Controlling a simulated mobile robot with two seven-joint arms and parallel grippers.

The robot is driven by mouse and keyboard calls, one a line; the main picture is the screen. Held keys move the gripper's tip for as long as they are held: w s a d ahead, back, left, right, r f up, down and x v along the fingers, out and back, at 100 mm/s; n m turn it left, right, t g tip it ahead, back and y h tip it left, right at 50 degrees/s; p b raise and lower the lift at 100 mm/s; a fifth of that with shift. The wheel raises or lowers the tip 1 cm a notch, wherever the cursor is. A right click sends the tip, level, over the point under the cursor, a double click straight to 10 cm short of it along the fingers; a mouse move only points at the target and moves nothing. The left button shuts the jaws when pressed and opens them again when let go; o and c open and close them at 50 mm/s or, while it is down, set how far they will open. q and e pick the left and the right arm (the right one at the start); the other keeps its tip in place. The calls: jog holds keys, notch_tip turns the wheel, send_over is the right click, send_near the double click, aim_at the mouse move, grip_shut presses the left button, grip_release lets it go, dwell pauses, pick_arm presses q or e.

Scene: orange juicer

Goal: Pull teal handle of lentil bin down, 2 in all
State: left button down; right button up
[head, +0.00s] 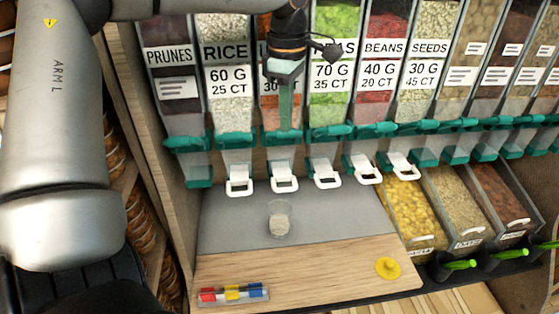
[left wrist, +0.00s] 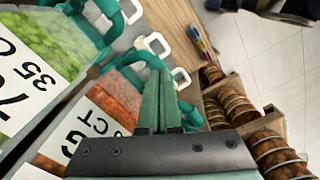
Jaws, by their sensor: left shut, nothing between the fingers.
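The lentil bin (head: 270,118), with orange-red contents, hangs between the rice and peas bins, its label mostly covered by my left gripper (head: 285,126). Its teal handle (head: 266,138) is at the bin's lower end, partly hidden behind the fingertips. My left gripper points down in front of the bin, its fingers together and empty. In the left wrist view the closed fingers (left wrist: 163,82) reach towards the teal handle (left wrist: 150,61), beside the red lentils (left wrist: 122,88). I cannot tell whether they touch the handle. My right gripper is not in view.
A clear cup (head: 280,220) with pale contents stands on the grey mat (head: 225,225) below the bins. White spout frames (head: 284,178) jut out under several bins. A yellow knob (head: 388,268) and a small coloured block set (head: 233,294) are on the wooden counter.

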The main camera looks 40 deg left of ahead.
aim_at(286, 135)
pick_arm(q)
jog(key=shift+f, duration=0.2)
jog(key=shift+s+d+f+b, duration=0.15)
jog(key=shift+f+b, duration=0.5)
jog(key=shift+f, duration=0.15)
jog(key=shift+s+d+f+b, duration=0.1)
jog(key=shift+f+b, duration=0.55)
jog(key=shift+f, duration=0.2)
jog(key=shift+s+d+f+b, duration=0.1)
jog(key=shift+f+b, duration=0.55)
jog(key=shift+f, duration=0.15)
jog(key=shift+r, duration=0.1)
jog(key=r+p, duration=0.6)
jog(key=shift+w+a+r+p, duration=0.3)
jog(key=shift+w+a+r, duration=0.05)
jog(key=shift+w+a, duration=0.05)
jog(key=shift+f, duration=0.1)
